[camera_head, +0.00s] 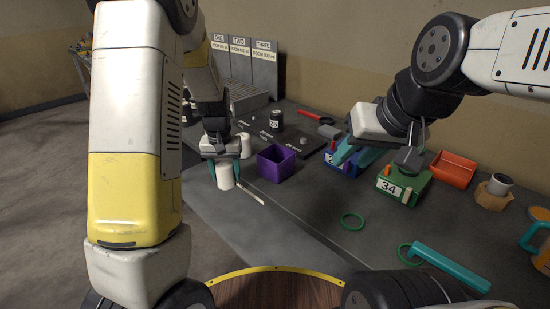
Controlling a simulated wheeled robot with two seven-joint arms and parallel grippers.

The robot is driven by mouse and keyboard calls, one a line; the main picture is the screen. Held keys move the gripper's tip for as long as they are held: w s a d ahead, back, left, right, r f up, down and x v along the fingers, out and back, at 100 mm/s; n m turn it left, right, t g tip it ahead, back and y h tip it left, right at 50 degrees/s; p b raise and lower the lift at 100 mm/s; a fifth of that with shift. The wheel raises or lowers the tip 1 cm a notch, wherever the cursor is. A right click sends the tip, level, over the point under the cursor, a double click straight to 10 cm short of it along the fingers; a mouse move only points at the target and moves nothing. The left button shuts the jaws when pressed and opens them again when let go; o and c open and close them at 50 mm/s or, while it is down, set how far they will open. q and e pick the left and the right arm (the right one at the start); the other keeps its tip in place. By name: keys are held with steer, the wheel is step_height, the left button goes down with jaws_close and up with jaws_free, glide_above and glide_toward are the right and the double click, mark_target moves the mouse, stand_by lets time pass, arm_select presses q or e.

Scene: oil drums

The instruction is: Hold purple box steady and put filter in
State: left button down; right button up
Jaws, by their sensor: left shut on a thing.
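The purple box (283,169) is an open-topped cube on the grey bench, near the middle of the view. My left gripper (224,172) is shut on a white cylinder (225,181), which looks like the filter. It holds it upright, left of the purple box and apart from it. I cannot tell whether the cylinder touches the bench. My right gripper (352,157) has teal fingers that look apart, over the blue box (341,170), right of the purple box. Its fingers partly hide the blue box.
A green box marked 34 (400,188), an orange tray (453,169) and a hex-based part (492,194) stand at right. Green rings (352,222) and a teal bar (448,267) lie in front. The front middle bench is mostly clear.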

arm_select(q)
steer(key=w+d+r, duration=0.8)
steer(key=w+r, duration=0.2)
steer(key=s+d+m, duration=0.2)
steer(key=d+m, duration=0.1)
steer(key=d, duration=0.4)
steer(key=shift+d, duration=0.25)
arm_select(e)
steer(key=shift+o, duration=0.4)
